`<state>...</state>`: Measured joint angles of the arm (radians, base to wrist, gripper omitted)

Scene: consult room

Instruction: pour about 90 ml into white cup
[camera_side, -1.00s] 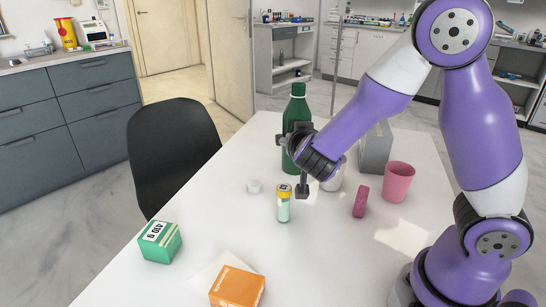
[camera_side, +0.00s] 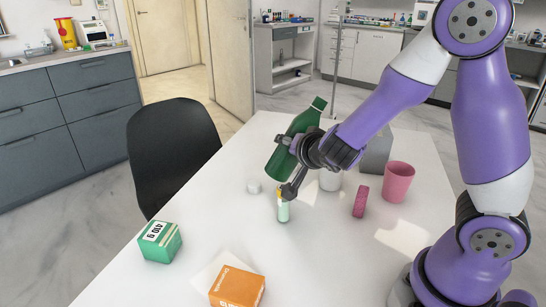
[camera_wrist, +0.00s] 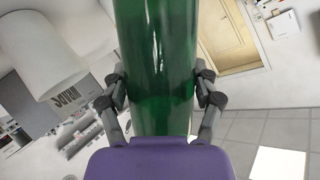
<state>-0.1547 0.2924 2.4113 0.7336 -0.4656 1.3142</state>
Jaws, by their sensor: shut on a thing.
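A green bottle (camera_side: 292,140) is held off the table, tilted so its neck leans up and to the right in the side view. My gripper (camera_side: 287,163) is shut around its body, and the wrist view shows the bottle (camera_wrist: 156,60) between both fingers (camera_wrist: 160,92). The white cup (camera_side: 330,181) stands on the table behind and right of my gripper, partly hidden by it. In the wrist view the white cup (camera_wrist: 68,45) appears large at the upper left. No stream of liquid shows, and the cup's inside is hidden.
A yellow-capped vial (camera_side: 283,211) stands just below my gripper. A pink cup (camera_side: 397,183), pink object (camera_side: 361,201), grey box (camera_side: 377,153) and small white piece (camera_side: 254,187) are nearby. A green box (camera_side: 160,242) and orange box (camera_side: 237,287) are toward the front.

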